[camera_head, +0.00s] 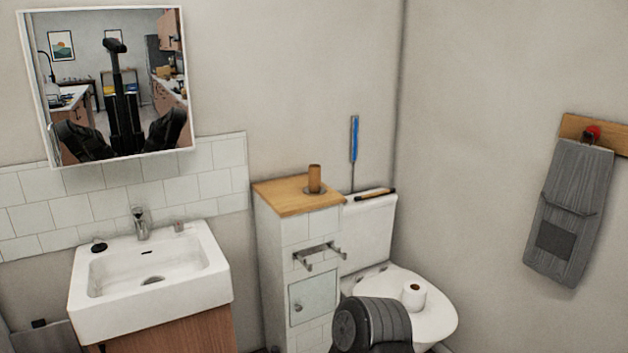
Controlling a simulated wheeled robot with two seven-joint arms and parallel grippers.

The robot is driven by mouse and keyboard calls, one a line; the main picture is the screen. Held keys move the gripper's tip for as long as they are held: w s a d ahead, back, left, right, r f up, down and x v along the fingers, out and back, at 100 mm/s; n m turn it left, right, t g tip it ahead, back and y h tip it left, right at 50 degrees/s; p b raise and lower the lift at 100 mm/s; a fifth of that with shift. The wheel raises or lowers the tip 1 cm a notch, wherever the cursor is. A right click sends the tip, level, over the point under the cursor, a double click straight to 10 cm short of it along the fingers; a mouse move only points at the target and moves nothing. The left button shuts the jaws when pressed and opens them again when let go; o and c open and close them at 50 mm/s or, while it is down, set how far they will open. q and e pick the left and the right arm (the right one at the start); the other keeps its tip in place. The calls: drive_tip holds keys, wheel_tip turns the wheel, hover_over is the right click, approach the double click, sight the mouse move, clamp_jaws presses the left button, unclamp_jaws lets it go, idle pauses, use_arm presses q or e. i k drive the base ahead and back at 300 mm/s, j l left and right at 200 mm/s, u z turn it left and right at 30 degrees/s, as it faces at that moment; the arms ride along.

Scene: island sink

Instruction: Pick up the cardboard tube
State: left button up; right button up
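The cardboard tube (315,176) is a short brown cylinder. It stands upright on a dark round base on the wooden top (283,200) of the narrow white-tiled cabinet, left of the toilet tank. Neither of my grippers shows in the head view. A dark rounded part of my own arm shows at the bottom, in front of the toilet, and hides part of it and of the cabinet's lower right side.
A white sink (110,315) stands left of the cabinet, under a mirror (88,20) that reflects me. A metal holder (318,257) sticks out from the cabinet front. A paper roll (414,295) stands on the toilet lid (437,322). A grey towel (572,205) hangs at right.

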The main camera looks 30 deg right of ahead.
sight(315, 170)
drive_tip(key=i+l+u, duration=0.35)
drive_tip(key=l, duration=0.3)
drive_tip(key=i+l+u, duration=0.15)
drive_tip(key=l, duration=0.2)
drive_tip(key=i+l+u, duration=0.15)
drive_tip(key=l, duration=0.2)
